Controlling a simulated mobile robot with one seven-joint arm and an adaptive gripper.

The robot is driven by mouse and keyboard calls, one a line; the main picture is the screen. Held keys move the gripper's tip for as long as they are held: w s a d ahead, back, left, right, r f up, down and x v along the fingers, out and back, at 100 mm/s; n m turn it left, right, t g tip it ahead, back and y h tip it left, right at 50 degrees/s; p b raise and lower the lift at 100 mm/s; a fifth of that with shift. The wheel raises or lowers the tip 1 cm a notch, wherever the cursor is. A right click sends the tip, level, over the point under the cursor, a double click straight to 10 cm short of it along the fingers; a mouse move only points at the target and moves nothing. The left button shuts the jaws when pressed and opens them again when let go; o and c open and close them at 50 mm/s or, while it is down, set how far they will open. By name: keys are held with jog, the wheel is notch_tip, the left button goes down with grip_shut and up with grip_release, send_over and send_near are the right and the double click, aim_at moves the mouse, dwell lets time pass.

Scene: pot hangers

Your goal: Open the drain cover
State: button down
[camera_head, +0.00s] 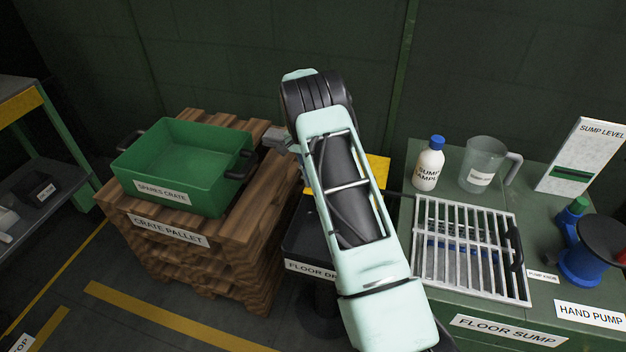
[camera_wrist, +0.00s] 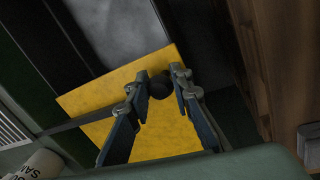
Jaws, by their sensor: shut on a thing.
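The drain cover is a yellow plate (camera_wrist: 88,101) with a dark round knob (camera_wrist: 160,87). In the wrist view my gripper (camera_wrist: 162,78) has its fingers closed on the knob, over the plate. In the head view parts of the yellow plate (camera_head: 378,170) show on both sides of my arm, above a dark stand (camera_head: 303,240) labelled "FLOOR DR…". My arm hides the middle of the plate, the knob and my fingertips in the head view. I cannot tell exactly how far the plate is tilted or raised.
A wooden pallet (camera_head: 255,225) with a green crate (camera_head: 180,160) stands close on the left. On the right, a green bench (camera_head: 440,325) holds a barred grate (camera_head: 470,250), a white bottle (camera_head: 428,165), a clear jug (camera_head: 485,165) and a blue hand pump (camera_head: 583,255).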

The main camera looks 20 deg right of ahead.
jog(key=c, duration=2)
grip_release()
jog(key=shift+r, duration=0.15)
jog(key=r, duration=0.4)
jog(key=w+a+r, duration=0.1)
jog(key=r, duration=0.6)
jog(key=shift+w+a+r, duration=0.3)
jog(key=shift+a, duration=0.05)
jog(key=shift+s, duration=0.1)
